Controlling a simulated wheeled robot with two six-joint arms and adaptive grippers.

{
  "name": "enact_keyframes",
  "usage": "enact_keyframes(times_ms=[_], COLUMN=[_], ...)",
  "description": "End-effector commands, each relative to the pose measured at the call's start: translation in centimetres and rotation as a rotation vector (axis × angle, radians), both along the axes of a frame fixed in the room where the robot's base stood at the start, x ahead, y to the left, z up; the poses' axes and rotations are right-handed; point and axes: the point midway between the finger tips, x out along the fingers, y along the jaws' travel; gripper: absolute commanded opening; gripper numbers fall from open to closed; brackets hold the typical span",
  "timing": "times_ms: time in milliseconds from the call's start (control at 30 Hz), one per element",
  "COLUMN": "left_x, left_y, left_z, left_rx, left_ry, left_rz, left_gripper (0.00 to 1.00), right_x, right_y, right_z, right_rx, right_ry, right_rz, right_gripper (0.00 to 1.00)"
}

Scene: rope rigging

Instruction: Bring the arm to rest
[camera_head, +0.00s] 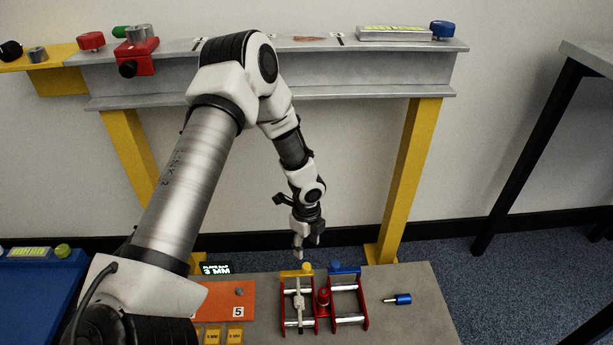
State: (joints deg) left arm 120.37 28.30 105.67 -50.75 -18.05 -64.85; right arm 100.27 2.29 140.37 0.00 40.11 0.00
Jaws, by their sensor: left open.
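My left arm comes in from the lower left, bends at a high elbow in front of the grey beam and points down. My left gripper (300,250) hangs at its end, fingers down and open, with nothing seen between them. It is above the back edge of the grey work table (425,300), near the yellow knob of a red-framed fixture (299,305). In the picture the fingertips stand just above that knob; I cannot tell whether they touch it. My right gripper does not show.
A grey steel beam (370,78) on yellow legs (412,165) spans the back. A second red frame with a blue knob (346,297) and a blue cylinder (403,299) are on the table. An orange plate (225,298) lies left. A blue tray (40,290) stands far left.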

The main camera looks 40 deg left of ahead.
Motion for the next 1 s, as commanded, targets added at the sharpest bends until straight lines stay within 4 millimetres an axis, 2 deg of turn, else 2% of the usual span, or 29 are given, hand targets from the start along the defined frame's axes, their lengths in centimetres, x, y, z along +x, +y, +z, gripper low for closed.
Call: enact_keyframes(times_ms=[100,200,767,867,967,1000], left_x=[0.0,0.0,-0.3,-2.0,-7.0,-9.5], left_y=[0.0,0.0,0.0,-0.8,-3.6,-5.4], left_z=[1.9,2.5,2.3,0.0,-2.9,-4.2], left_rx=[-0.001,-0.001,0.0,0.022,0.027,0.013], left_ry=[-0.001,0.001,0.009,0.074,0.21,0.263], left_rz=[0.001,0.0,0.0,-0.038,-0.086,-0.076], left_gripper=[0.53,0.53,0.53,0.53,0.53,0.53], right_x=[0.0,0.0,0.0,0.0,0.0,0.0], right_y=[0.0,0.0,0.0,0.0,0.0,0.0], right_z=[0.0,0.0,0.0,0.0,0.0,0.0], right_rx=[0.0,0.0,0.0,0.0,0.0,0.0], right_ry=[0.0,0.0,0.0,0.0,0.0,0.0], right_rz=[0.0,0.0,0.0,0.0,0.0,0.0], right_gripper=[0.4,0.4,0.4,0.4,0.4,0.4])
